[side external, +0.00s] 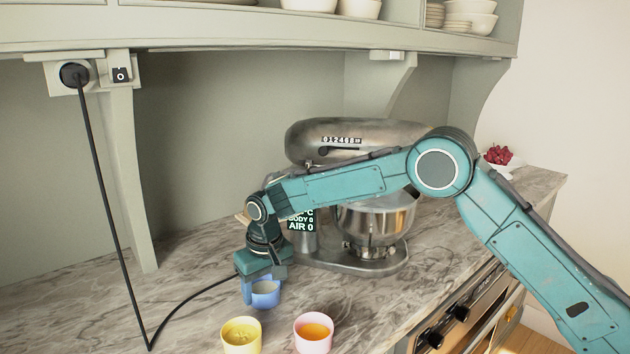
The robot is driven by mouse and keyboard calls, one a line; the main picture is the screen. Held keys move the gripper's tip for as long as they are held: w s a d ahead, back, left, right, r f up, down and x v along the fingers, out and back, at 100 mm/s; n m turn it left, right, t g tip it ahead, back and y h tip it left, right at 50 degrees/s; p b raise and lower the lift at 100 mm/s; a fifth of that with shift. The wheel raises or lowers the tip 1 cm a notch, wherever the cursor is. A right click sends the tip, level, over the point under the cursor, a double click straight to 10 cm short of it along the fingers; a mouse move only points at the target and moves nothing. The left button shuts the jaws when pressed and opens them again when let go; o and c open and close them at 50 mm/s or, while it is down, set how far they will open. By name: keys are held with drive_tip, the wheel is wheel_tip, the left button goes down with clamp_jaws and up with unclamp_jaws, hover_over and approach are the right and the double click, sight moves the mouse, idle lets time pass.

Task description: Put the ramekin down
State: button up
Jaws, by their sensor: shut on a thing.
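A blue ramekin (265,295) is at my gripper (259,284), just in front of the stand mixer. My gripper points down and is shut on the blue ramekin's rim. I cannot tell whether the ramekin's base touches the marble counter. A yellow ramekin (241,337) with pale contents stands on the counter, nearer the camera. A pink ramekin (314,335) with orange contents stands to its right. The gripper's fingertips are small and partly hidden by the ramekin.
A metal stand mixer (345,135) with a steel bowl (376,222) stands behind my arm. A black cable (113,215) runs from the wall socket along the counter (60,310). An oven (460,318) is at the front right. The counter on the left is mostly clear.

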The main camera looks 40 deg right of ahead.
drive_tip(key=shift+f, duration=0.15)
drive_tip(key=o, duration=1)
drive_tip(key=shift+o, duration=0.2)
wheel_tip(320, 180, up, 12)
drive_tip(key=s, duration=0.1)
drive_tip(key=shift+s, duration=0.4)
drive_tip(key=shift+r, duration=0.25)
